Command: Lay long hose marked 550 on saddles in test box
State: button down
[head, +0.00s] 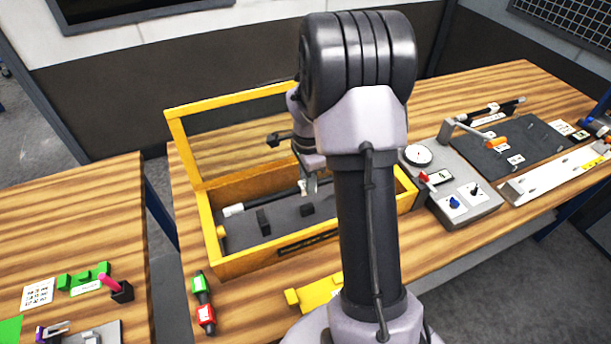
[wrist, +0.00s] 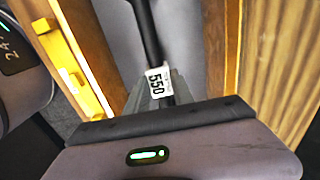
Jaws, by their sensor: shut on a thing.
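My gripper (head: 308,187) is inside the yellow-framed test box (head: 211,237), shut on a long black hose (head: 268,201). The hose has a white end fitting at its left, and my arm hides its right part. In the wrist view the hose (wrist: 143,25) runs away from the jaws, with a white label reading 550 beside them. Two black saddles (head: 263,221) (head: 307,209) stand on the grey box floor. The hose appears behind them in the head view; I cannot tell whether it touches any saddle.
The box's clear lid (head: 235,130) stands open at the back. A grey gauge unit (head: 470,212) stands right of the box. Another black hose (head: 490,111) lies farther right near a dark mat (head: 510,147). A green-red item (head: 203,302) and a yellow block (head: 315,293) lie in front.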

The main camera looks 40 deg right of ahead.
jog(key=shift+s+a+f, duration=0.1)
jog(key=shift+s+a, duration=0.05)
dwell(0.3)
notch_tip(320, 180, down, 6)
jog(key=b, duration=0.4)
jog(key=shift+r+b, duration=0.2)
jog(key=shift+b, duration=0.2)
jog(key=shift+f+b, duration=0.7)
jog(key=shift+b, duration=0.2)
dwell(1.1)
jog(key=c, duration=1)
grip_release()
jog(key=shift+r+p, duration=2.45)
jog(key=shift+r, duration=1.1)
